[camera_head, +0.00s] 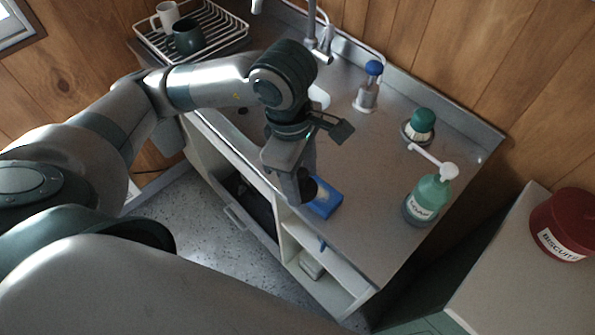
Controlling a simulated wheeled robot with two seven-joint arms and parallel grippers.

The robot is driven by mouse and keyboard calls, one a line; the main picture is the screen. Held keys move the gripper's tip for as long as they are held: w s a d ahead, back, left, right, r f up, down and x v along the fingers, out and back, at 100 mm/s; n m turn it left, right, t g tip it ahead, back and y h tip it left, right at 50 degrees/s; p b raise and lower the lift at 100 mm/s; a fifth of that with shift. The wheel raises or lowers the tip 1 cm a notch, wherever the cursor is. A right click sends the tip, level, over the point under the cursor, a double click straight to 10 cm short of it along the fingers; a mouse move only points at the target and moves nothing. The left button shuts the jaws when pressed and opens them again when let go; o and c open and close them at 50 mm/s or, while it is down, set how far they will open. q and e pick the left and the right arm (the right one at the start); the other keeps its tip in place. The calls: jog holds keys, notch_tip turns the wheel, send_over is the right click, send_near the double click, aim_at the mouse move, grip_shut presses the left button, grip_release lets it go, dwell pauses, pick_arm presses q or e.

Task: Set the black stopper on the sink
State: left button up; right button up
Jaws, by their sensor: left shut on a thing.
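My left gripper (305,190) is over the front part of the metal counter, pointing down. It is shut on a small dark thing at its fingertips, which looks like the black stopper (309,189), mostly hidden by the fingers. A blue box-like item (325,199) lies on the counter right beside the fingertips. The sink is largely hidden behind my left arm; the tap (320,45) stands at the back, and a pale curved edge (320,97) shows beside my wrist. My right gripper is not in view.
A dish rack (215,22) with a dark mug (187,38) and a pale mug (166,15) stands back left. A blue-topped dispenser (368,88), a green-topped brush (420,125) and a green pump bottle (429,196) stand on the right. The counter between them is clear.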

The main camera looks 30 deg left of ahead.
pick_arm(q)
jog(key=shift+w+a+f+b, duration=0.1)
jog(key=shift+f+b, duration=0.2)
jog(key=shift+b, duration=0.5)
jog(key=w+a+f+p, duration=0.1)
jog(key=w, duration=0.1)
jog(key=w+a+f+p, duration=0.1)
jog(key=w+a+f, duration=0.1)
jog(key=w, duration=0.1)
jog(key=w+a+f+p, duration=0.1)
jog(key=w, duration=0.1)
jog(key=shift+w+a+f, duration=0.15)
jog(key=shift+a+f, duration=0.1)
jog(key=shift+f, duration=0.05)
jog(key=shift+w+a+f, duration=0.2)
jog(key=shift+w+f, duration=0.1)
jog(key=shift+p, duration=0.3)
jog(key=shift+f, duration=0.3)
notch_tip(320, 180, down, 3)
jog(key=shift+r+p, duration=0.1)
jog(key=shift+p, duration=0.85)
jog(key=shift+f, duration=0.25)
